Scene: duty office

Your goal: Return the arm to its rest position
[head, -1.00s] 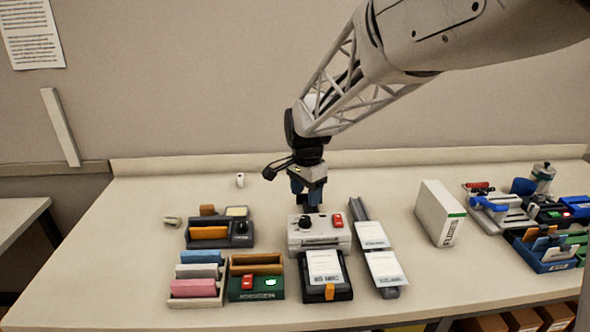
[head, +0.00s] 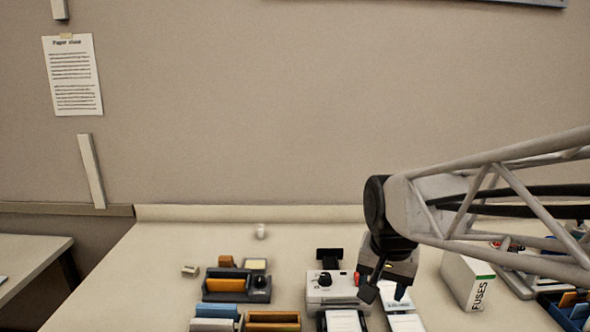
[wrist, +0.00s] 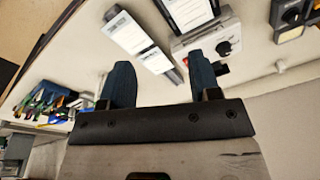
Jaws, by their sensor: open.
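My gripper (head: 385,292) is over the right part of the desk items in the head view, above the slips on the dark rail. In the wrist view its two blue fingers (wrist: 162,85) stand apart with nothing between them. The fingertips are partly dark in the head view. My arm reaches in from the right edge of the head view. A grey box with a black knob (head: 333,288) stands just left of the gripper, apart from it.
A white FUSES box (head: 466,281) stands right of the gripper, below my arm. A dark organizer (head: 237,285) and colored folders (head: 216,312) are at left. White cards (head: 405,322) lie below the gripper. The desk's back left (head: 180,245) is clear.

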